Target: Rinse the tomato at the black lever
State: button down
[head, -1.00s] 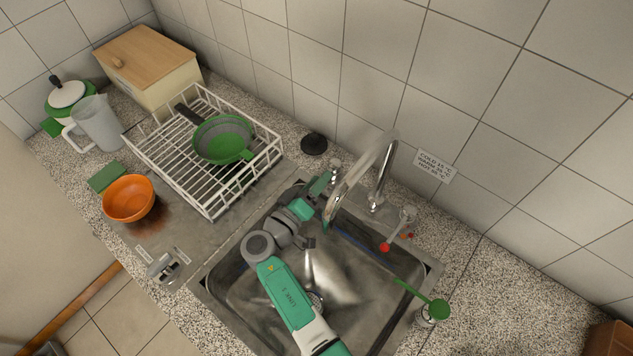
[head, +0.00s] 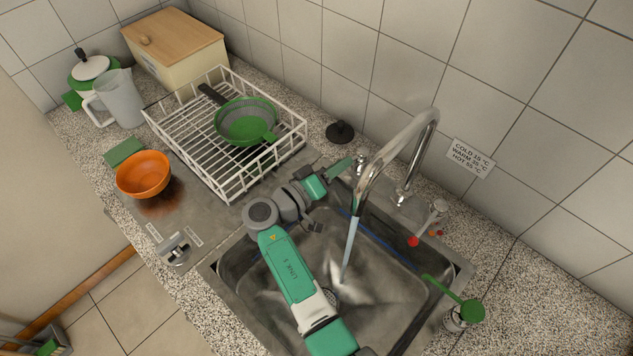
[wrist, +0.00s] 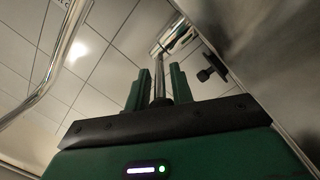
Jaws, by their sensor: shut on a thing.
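The chrome tap (head: 424,128) arches over the steel sink, and a stream of water (head: 350,245) runs from its spout into the basin. My gripper (head: 349,166) is at the tap's left-hand valve (head: 360,158), behind the sink. In the wrist view my gripper's green fingers (wrist: 160,88) stand on either side of the dark lever (wrist: 158,82), which leads to a chrome valve body (wrist: 174,36); the fingers are shut on it. A second chrome valve (head: 438,210) with a red knob (head: 413,241) is on the right. I see no tomato in any view.
An orange bowl (head: 143,174) and green sponge (head: 124,151) are further left. A black round object (head: 340,132) stands behind.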

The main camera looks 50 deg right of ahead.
jog(key=shift+w, duration=0.1)
jog(key=c, duration=1.3)
grip_release()
jog(key=shift+o, duration=0.2)
jog(key=shift+a, duration=0.1)
jog(key=w+a, duration=0.1)
jog(key=a, duration=0.6)
jog(key=shift+w+a+p, duration=0.2)
jog(key=shift+a+p, duration=0.05)
jog(key=shift+p, duration=0.1)
